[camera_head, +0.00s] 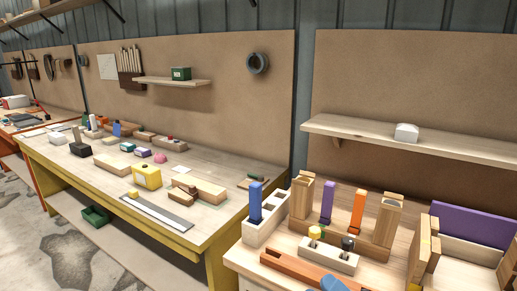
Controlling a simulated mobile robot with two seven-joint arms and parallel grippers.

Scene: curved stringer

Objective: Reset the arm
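Neither of my grippers shows in the head view, and no part of my arms can be made out. The task names no object. The nearest surface is a light wooden workbench (240,262) at the lower right. A rounded blue shape (333,284) is cut off by the bottom edge, and I cannot tell what it is.
A purple block (327,203), an orange block (357,211) and a blue block (255,203) stand upright in holders on the near bench. A long yellow-edged bench (215,215) at left carries many small items. A shelf (440,146) juts out above.

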